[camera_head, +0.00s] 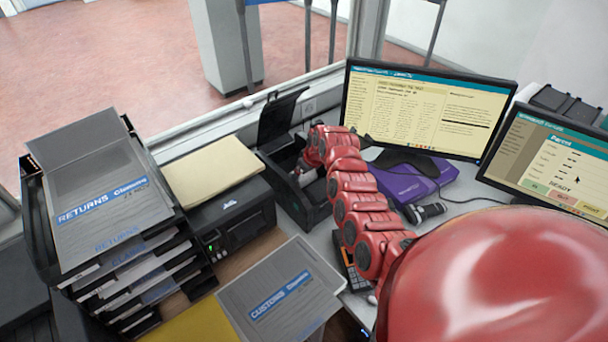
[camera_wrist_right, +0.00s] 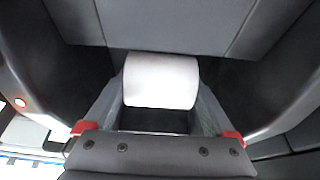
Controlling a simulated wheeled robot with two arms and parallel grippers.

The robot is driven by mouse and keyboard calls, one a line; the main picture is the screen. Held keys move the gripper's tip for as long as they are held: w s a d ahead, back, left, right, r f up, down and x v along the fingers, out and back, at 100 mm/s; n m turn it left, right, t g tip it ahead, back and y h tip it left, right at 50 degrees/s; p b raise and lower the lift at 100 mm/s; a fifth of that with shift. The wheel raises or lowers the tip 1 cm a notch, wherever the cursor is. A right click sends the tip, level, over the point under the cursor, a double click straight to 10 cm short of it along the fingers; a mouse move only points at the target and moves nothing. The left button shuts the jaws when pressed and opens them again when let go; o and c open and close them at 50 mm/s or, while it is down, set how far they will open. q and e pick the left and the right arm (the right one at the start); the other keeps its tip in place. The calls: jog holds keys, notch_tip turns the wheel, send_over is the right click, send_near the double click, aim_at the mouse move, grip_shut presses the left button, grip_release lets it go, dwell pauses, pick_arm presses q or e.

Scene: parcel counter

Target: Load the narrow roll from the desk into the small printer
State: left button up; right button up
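The small printer (camera_head: 289,196) is black and stands in the middle of the desk in the head view, with its lid (camera_head: 279,117) raised. My right arm reaches to it, and its gripper is at the open printer, largely hidden by my own wrist. In the right wrist view the narrow roll (camera_wrist_right: 160,82) is white and sits between the two fingers of my right gripper (camera_wrist_right: 161,90). The fingers appear to press on both ends of the roll, with dark printer walls around it. Whether the roll touches the printer floor is hidden. My left gripper is out of view.
A larger printer (camera_head: 233,222) with a paper stack (camera_head: 213,170) stands left of the small one. A tray rack (camera_head: 110,215) is farther left. A customs folder (camera_head: 282,295) lies in front. Two monitors (camera_head: 425,110) and a purple box (camera_head: 405,182) are to the right.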

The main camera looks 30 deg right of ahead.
jog(key=shift+o, duration=0.7)
jog(key=shift+r, duration=0.15)
jog(key=p+v, duration=0.2)
jog(key=v, duration=1.5)
jog(key=shift+s, duration=0.1)
